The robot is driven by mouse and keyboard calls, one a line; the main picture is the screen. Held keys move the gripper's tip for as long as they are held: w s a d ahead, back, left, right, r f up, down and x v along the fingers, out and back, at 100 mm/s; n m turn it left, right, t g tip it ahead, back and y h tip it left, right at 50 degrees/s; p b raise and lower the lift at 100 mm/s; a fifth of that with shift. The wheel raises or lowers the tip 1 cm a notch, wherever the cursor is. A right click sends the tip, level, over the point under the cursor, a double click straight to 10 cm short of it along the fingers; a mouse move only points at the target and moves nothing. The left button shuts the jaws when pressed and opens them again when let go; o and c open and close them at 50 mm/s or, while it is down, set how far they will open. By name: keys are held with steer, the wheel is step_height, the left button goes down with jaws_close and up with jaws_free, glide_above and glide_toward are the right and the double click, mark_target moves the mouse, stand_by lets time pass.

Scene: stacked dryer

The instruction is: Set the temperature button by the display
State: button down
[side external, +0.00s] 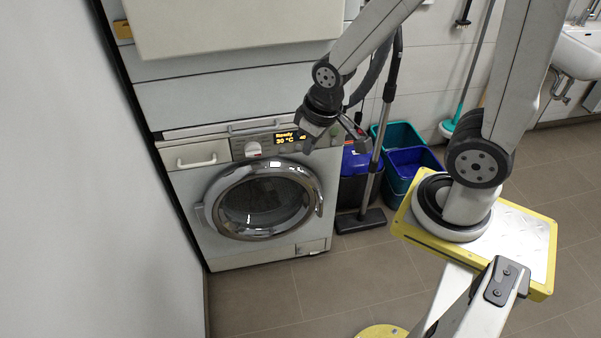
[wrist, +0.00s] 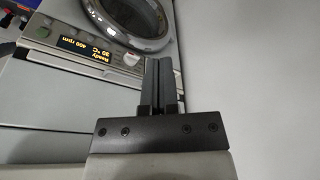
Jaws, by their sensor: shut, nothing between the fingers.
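The front-loading machine has a control panel with a lit display (side external: 287,137) reading "Ready" and "30 °C". The display also shows upside down in the wrist view (wrist: 86,50), with "400 rpm" on it. A round knob (side external: 253,149) is on the panel left of the display; it shows in the wrist view too (wrist: 130,59). Small buttons (wrist: 43,32) lie beside the display in the wrist view, too small to read. My gripper (wrist: 163,65) is shut and empty, its fingers together. In the side view it hangs near the panel's right end, apparently apart from it.
The round glass door (side external: 262,201) is shut below the panel. A white appliance (side external: 230,30) juts out above. Blue and teal bins (side external: 410,160) and a vacuum head (side external: 360,220) stand right of the machine. A plain wall (side external: 90,170) is at left. The floor in front is clear.

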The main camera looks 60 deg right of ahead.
mark_target(282, 150)
stand_by(0.3)
steer(key=w+d+f+m+t, duration=0.2)
steer(key=w+d+f+t, duration=0.15)
steer(key=w+f, duration=0.45)
steer(key=w+d+f+m+t, duration=0.1)
steer(key=w+d+f+t, duration=0.2)
steer(key=w+d+f, duration=0.45)
step_height(282, 150, down, 12)
steer(key=s+d+m+t, duration=0.1)
steer(key=s+m+t, duration=0.1)
steer(key=m+t, duration=0.2)
steer(key=shift+s+d+f+t, duration=0.2)
steer(key=shift+s+t, duration=0.15)
steer(key=shift+t, duration=1.3)
steer(key=shift+r, duration=0.1)
steer(key=shift+w+d, duration=3.1)
